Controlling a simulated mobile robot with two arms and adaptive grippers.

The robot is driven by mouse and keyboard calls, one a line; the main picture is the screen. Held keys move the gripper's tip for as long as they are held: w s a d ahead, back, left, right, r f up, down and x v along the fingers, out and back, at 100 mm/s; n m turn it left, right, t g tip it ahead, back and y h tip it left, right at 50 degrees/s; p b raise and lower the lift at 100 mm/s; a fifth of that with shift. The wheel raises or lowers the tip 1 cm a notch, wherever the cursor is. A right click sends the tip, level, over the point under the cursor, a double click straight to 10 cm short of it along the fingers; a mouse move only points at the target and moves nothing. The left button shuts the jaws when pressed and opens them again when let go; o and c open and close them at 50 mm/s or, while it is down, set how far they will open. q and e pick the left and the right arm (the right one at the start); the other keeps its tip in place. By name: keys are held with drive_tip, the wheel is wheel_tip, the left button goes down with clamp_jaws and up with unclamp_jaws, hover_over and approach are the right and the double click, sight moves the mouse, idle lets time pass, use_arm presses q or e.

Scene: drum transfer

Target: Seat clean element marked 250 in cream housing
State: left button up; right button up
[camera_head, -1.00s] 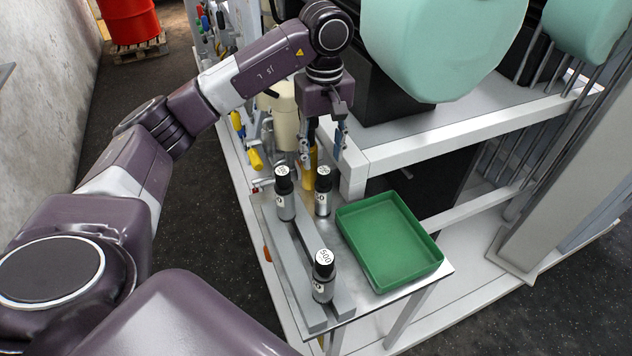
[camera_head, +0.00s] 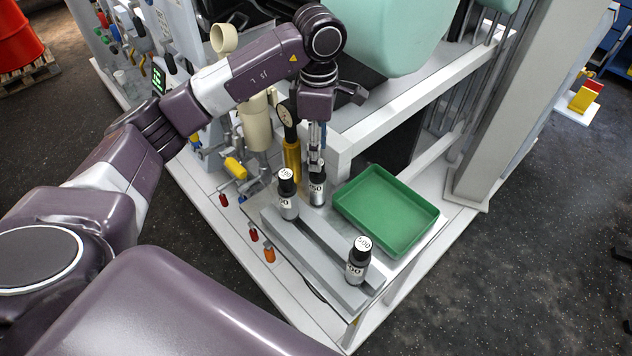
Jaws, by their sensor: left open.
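Several grey cylindrical elements with black caps stand on a small steel stand. The rear element (camera_head: 317,190), beside the green tray, has a label whose visible end reads "50"; the first digit is unclear. The left element (camera_head: 288,206) has a label too small to read fully. The front element (camera_head: 355,269) reads 500 on its cap. The cream housing (camera_head: 255,124) is an upright cylinder behind the stand. My left gripper (camera_head: 317,161) is open, pointing down at the rear element's cap, partly hiding it; I cannot tell whether they touch. My right gripper is out of view.
An empty green tray (camera_head: 385,207) sits right of the elements. A grey rail (camera_head: 312,262) runs along the stand. A gauge on a brass-coloured body (camera_head: 289,130) stands close left of my gripper. A white frame with a mint-green tank (camera_head: 395,35) rises behind.

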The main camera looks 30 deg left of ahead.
sight(317, 180)
use_arm(q)
wheel_tip(317, 180, down, 5)
drive_tip(key=p, duration=0.3)
drive_tip(key=shift+a, duration=0.1)
drive_tip(key=shift+f, duration=0.35)
drive_tip(key=c, duration=1.1)
clamp_jaws()
